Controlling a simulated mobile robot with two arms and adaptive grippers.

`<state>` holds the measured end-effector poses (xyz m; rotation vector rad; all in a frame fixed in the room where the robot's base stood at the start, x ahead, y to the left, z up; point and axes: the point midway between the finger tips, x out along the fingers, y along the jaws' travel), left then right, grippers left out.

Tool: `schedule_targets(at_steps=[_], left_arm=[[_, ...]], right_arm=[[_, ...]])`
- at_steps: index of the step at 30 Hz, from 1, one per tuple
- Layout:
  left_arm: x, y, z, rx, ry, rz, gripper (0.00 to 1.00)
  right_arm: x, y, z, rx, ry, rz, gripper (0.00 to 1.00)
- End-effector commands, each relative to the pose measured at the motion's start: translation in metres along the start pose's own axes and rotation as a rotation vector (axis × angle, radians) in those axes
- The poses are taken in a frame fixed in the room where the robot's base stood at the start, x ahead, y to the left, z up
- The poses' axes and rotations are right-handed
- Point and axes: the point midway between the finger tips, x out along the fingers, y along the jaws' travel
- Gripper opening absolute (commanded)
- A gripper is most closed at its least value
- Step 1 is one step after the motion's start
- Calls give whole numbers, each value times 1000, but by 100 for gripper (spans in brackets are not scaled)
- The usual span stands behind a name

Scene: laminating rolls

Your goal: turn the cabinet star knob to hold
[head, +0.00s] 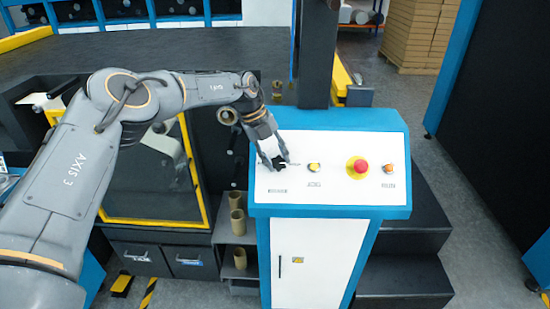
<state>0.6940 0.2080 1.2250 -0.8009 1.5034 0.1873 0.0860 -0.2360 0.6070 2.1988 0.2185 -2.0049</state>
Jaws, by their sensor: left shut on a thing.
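The cabinet (330,195) is blue and white with a sloped control panel on top. The black star knob (279,162) is at the left of that panel, partly covered by my fingers. My left gripper (277,160) reaches down to the panel from the upper left and is shut on the knob. The markings around the knob are too small to read, so I cannot tell which position it points to. My right gripper is not in view.
The panel also has a JOG button (314,168), a red mushroom button (360,167) and a RUN button (388,169). Cardboard tubes (238,222) stand on a shelf left of the cabinet. Dark steps (405,270) are at its right.

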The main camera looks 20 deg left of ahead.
Motion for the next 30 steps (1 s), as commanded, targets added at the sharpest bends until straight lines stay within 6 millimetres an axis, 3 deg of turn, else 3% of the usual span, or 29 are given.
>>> schedule_targets(at_steps=[13,14,16,17,26,30], left_arm=[[7,3,-4,9,14,19,4],[7,3,-4,9,14,19,42],[6,3,-4,9,13,18,56],[6,3,-4,9,12,17,59],[2,1,-2,7,6,11,59],[-11,0,-1,7,3,8,59]], right_arm=[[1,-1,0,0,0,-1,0],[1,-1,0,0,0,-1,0],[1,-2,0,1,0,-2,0],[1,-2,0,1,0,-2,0],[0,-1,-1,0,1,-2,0],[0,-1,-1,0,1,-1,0]])
